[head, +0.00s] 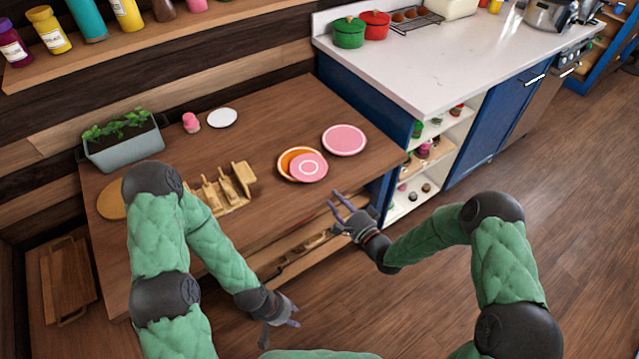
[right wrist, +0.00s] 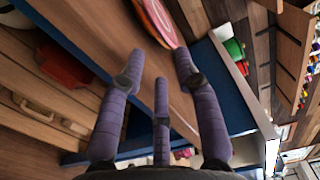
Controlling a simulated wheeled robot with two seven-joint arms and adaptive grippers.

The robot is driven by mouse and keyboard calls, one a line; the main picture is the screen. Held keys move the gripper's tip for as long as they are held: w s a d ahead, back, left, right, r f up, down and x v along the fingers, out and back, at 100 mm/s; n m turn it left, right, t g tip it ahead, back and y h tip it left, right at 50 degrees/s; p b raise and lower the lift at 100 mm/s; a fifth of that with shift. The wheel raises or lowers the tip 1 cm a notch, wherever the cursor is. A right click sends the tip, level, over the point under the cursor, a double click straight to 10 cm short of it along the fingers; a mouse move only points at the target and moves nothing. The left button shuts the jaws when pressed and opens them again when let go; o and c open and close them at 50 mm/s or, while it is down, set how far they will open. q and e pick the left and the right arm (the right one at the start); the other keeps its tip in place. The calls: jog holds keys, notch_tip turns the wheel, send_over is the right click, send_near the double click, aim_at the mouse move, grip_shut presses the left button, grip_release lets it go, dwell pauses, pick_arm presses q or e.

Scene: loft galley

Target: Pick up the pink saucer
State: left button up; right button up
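A small pink saucer (head: 309,167) with a white ring lies on the wooden counter, overlapping an orange plate (head: 287,160). A larger pink plate (head: 344,140) with a pale rim line lies just behind and right of them. My right gripper (head: 336,203) is open and empty, in front of the counter edge, short of the saucer. In the right wrist view its spread fingers (right wrist: 160,82) show with nothing between them, and an orange and pink plate edge (right wrist: 158,22) is partly in view beyond. My left gripper (head: 283,325) is open and empty, low in front of the counter.
A wooden rack (head: 225,190) stands left of the plates. A planter (head: 123,145), a pink jar (head: 191,122) and a white saucer (head: 222,118) are further back. A blue cabinet (head: 357,90) with a white top borders the counter on the right. Open drawers or shelves lie below.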

aim_at(319, 179)
jog(key=b+x, duration=0.1)
jog(key=x, duration=0.6)
jog(key=shift+a+f+b, duration=0.1)
jog(key=shift+b, duration=0.2)
jog(key=shift+b+x, duration=0.55)
jog(key=shift+x, duration=0.65)
jog(key=shift+c, duration=0.2)
grip_shut()
jog(key=shift+r+p, duration=0.9)
jog(key=shift+r, duration=0.55)
jog(key=shift+f, duration=0.15)
